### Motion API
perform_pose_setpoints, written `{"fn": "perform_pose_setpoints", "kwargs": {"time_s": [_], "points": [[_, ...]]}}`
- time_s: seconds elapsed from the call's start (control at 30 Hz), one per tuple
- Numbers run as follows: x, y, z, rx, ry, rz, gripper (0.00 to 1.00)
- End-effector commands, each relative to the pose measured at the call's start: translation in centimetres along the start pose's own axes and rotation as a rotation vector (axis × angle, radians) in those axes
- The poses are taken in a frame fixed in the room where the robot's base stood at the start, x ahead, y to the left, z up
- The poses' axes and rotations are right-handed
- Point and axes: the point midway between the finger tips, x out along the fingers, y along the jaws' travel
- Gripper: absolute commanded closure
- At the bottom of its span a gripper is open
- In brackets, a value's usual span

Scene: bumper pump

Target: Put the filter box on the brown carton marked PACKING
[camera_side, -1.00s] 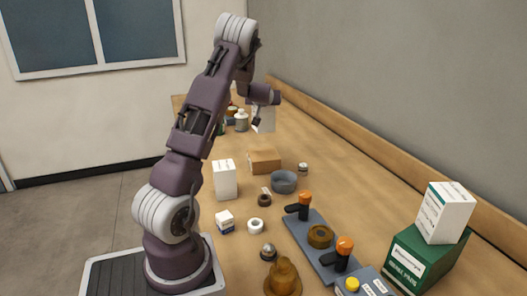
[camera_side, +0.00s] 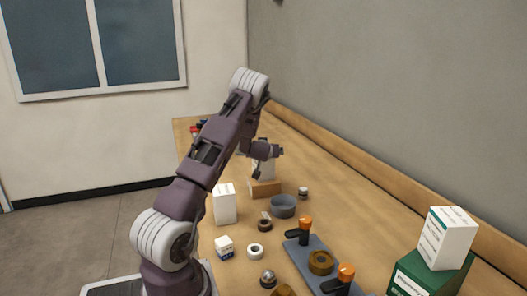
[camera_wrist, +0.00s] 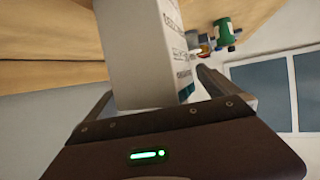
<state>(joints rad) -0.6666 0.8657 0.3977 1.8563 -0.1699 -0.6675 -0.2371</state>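The filter box (camera_side: 265,170) is white with dark print. It is in my gripper (camera_side: 272,152), just over the brown carton (camera_side: 266,189) in the side view. I cannot tell whether its bottom touches the carton's top. In the wrist view the box (camera_wrist: 140,55) stands between the two fingers of my gripper (camera_wrist: 160,85), which look shut on it. My arm and gripper partly cover the box in the side view. The PACKING mark on the carton cannot be read here.
A white box (camera_side: 224,204) stands left of the carton. A grey bowl (camera_side: 283,206) and a small jar (camera_side: 303,193) are close on its right. A lever panel (camera_side: 312,259) lies nearer, and a white box (camera_side: 447,238) sits on a green carton (camera_side: 430,276) at right.

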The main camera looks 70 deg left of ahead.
Motion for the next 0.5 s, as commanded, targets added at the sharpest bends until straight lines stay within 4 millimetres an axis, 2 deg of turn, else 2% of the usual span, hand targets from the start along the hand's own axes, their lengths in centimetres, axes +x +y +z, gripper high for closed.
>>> {"fn": "perform_pose_setpoints", "kwargs": {"time_s": [0.27, 0.37, 0.5], "points": [[-0.5, 0.0, -0.3, 0.000, 0.000, 0.001, 0.00], [-2.3, 0.1, -0.3, 0.000, -0.001, 0.001, 0.00], [-5.7, 0.1, -0.3, -0.001, -0.002, 0.001, 0.00]]}}
